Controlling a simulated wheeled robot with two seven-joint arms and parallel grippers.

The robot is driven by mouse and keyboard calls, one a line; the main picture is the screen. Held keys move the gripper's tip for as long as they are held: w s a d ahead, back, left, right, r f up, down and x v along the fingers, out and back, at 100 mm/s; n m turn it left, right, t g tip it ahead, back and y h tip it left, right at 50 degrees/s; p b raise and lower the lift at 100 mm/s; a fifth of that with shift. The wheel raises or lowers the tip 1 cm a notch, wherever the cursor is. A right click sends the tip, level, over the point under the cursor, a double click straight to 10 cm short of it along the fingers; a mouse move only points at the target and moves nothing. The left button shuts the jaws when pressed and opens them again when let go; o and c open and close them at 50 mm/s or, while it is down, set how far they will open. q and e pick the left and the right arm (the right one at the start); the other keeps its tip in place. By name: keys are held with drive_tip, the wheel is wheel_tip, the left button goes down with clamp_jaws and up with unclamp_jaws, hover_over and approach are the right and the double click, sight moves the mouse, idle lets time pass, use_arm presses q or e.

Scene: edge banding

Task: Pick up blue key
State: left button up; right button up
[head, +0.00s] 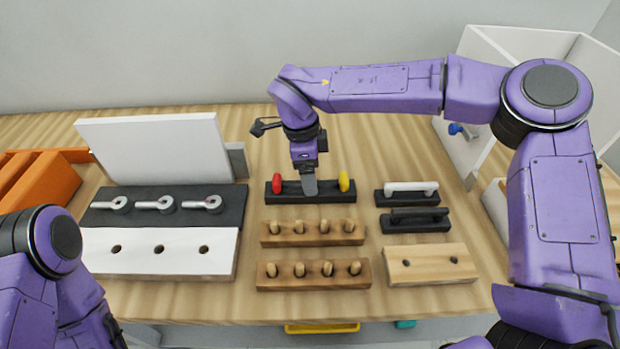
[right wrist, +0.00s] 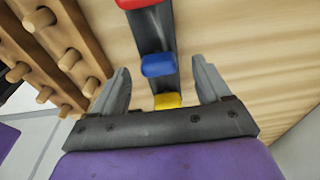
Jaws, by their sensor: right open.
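The blue key (right wrist: 158,65) stands in a black holder (right wrist: 164,28) between the red key (right wrist: 138,3) and the yellow key (right wrist: 167,100). In the head view my right gripper (head: 309,187) is over the middle of that holder and hides the blue key. The red key (head: 277,183) and the yellow key (head: 344,181) show to either side of it. In the right wrist view my right gripper (right wrist: 162,85) is open, with its fingers apart and the blue key just ahead of the gap between them. My left arm shows at the lower left, but its gripper is out of view.
Wooden peg blocks (head: 313,273) stand in front of the holder. Black and white handles (head: 411,189) are to its right, a white panel (head: 155,148) and a board with metal latches (head: 160,205) to its left. An orange rack (head: 38,180) is at the far left.

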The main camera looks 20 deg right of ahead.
drive_tip(key=shift+w+f, duration=0.1)
drive_tip(key=shift+f, duration=0.65)
drive_tip(key=shift+d+f, duration=0.1)
drive_tip(key=shift+f, duration=0.25)
drive_tip(key=shift+s, duration=0.3)
drive_tip(key=c, duration=1)
use_arm(q)
drive_tip(key=shift+r, duration=0.25)
use_arm(e)
drive_tip(key=shift+c, duration=0.2)
